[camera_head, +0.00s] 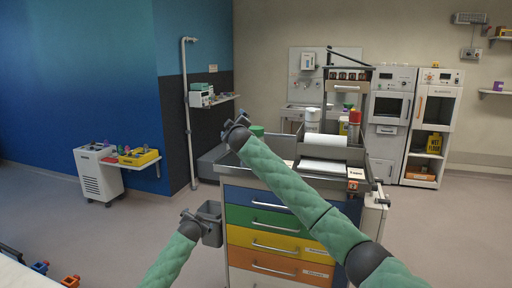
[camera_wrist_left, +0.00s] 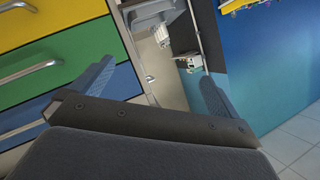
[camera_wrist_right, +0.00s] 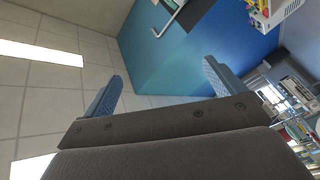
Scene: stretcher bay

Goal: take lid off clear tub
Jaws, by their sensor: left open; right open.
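I cannot make out a clear tub or its lid for certain in any view. A small green round item (camera_head: 258,130) shows at the back left of the cart top, partly behind my right forearm; I cannot tell whether it is a lid. My right gripper (camera_head: 237,120) is open and empty, raised at the cart's left back corner; its spread fingers show in the right wrist view (camera_wrist_right: 160,92). My left gripper (camera_head: 187,214) is open and empty, low beside the cart's left side; its spread fingers show in the left wrist view (camera_wrist_left: 165,85).
The drawer cart (camera_head: 262,245) stands in front of me. A grey bin (camera_head: 211,232) hangs on its left side, close to my left gripper.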

